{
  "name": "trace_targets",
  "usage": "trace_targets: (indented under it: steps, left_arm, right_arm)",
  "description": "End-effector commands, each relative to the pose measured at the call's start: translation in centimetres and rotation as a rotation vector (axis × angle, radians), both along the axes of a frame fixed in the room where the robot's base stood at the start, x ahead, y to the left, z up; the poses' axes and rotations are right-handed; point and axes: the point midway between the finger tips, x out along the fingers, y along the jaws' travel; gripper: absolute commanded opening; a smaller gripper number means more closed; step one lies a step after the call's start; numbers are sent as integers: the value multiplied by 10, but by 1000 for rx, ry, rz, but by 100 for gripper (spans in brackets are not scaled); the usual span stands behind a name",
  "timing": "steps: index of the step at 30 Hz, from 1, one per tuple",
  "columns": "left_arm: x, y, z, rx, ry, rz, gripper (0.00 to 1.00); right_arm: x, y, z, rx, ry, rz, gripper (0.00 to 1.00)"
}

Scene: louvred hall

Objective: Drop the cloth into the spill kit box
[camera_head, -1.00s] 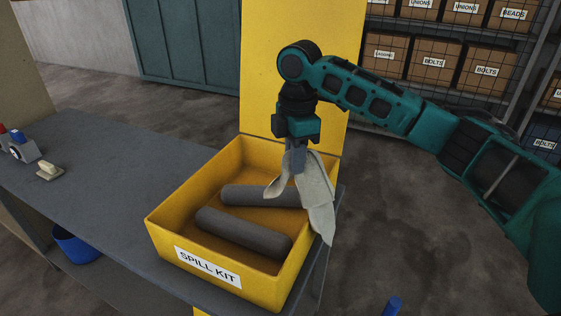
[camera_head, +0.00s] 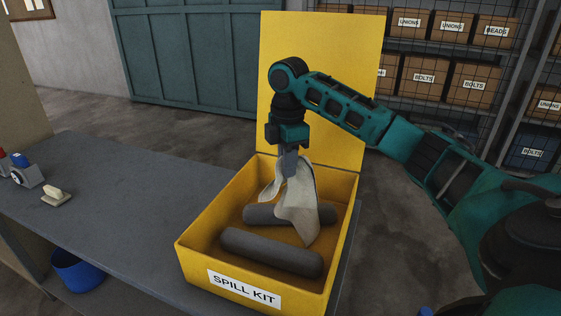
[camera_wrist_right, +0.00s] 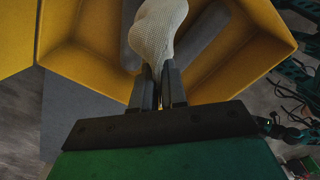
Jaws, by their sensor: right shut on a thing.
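The spill kit box (camera_head: 206,262) is yellow with its lid standing open at the back, and sits on the grey bench. Two grey rolls lie inside it, a front one (camera_head: 270,252) and a rear one (camera_head: 262,214) partly hidden by the cloth. The pale cloth (camera_head: 297,205) hangs from my right gripper (camera_head: 290,172), over the inside of the box. My right gripper is shut on the cloth; the wrist view shows the cloth (camera_wrist_right: 156,30) between the fingertips (camera_wrist_right: 158,72). Whether the cloth's lower end touches a roll I cannot tell. My left gripper is not in view.
The grey bench (camera_head: 130,210) is clear left of the box, apart from a small cream-handled item (camera_head: 56,198) and a grey device (camera_head: 27,174) at the far left. A blue bucket (camera_head: 78,272) is below. Shelves with boxes (camera_head: 425,75) stand behind.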

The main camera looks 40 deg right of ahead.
Motion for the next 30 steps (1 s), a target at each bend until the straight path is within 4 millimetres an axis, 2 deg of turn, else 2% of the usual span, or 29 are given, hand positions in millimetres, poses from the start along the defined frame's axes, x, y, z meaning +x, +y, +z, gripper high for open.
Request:
trace_targets:
  steps: [6, 12, 24, 25, 30]
  left_arm:
    - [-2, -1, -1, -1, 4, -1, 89]
    - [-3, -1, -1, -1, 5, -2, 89]
    - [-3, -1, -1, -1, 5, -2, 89]
    - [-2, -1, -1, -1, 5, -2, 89]
    - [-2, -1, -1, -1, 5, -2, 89]
  right_arm:
    - [-1, 0, -27, -1, 4, 0, 0]
    - [0, 0, -45, -1, 1, 0, 0]
    - [0, 1, -52, 0, 0, 1, 0]
    - [0, 1, -52, 0, 0, 1, 14]
    - [0, 1, -52, 0, 0, 1, 30]
